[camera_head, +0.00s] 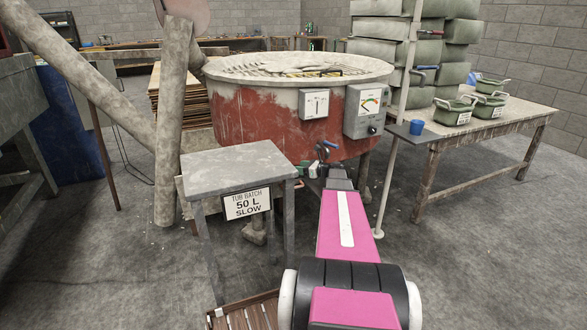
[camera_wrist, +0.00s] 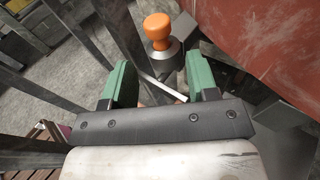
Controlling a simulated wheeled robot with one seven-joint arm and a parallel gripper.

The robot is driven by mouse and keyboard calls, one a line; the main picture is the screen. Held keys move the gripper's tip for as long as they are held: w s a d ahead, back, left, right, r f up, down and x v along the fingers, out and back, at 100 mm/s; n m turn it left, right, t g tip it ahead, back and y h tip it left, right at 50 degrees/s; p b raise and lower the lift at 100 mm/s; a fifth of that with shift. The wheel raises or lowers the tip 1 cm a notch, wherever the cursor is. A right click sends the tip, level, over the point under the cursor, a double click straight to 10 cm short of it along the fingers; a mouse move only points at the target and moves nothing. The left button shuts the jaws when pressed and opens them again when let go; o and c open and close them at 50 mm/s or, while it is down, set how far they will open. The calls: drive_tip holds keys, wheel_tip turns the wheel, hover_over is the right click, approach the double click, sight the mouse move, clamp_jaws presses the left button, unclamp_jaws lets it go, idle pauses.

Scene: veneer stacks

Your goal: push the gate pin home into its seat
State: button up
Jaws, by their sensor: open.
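The gate pin appears to be the orange knob (camera_wrist: 157,27) on a grey metal collar (camera_wrist: 160,58) in the wrist view. It stands up beside the red tub wall. How deep its shaft sits is hidden. My gripper (camera_wrist: 161,78) has two green fingers, spread apart and empty. The knob shows beyond the fingertips, between them in the picture, with no visible contact. In the head view my gripper (camera_head: 312,168) is at the tub's lower front, small and partly hidden by my arm. The orange knob cannot be made out there.
The red tub (camera_head: 255,119) stands in the middle with meter boxes on its front. A grey stand (camera_head: 237,165) with a "TUB BATCH 50 L SLOW" sign (camera_head: 246,202) is just left of my arm. A table (camera_head: 505,130) with green bins is at right. Open floor lies at lower right.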

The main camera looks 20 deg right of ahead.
drive_tip(key=shift+v, duration=2.5)
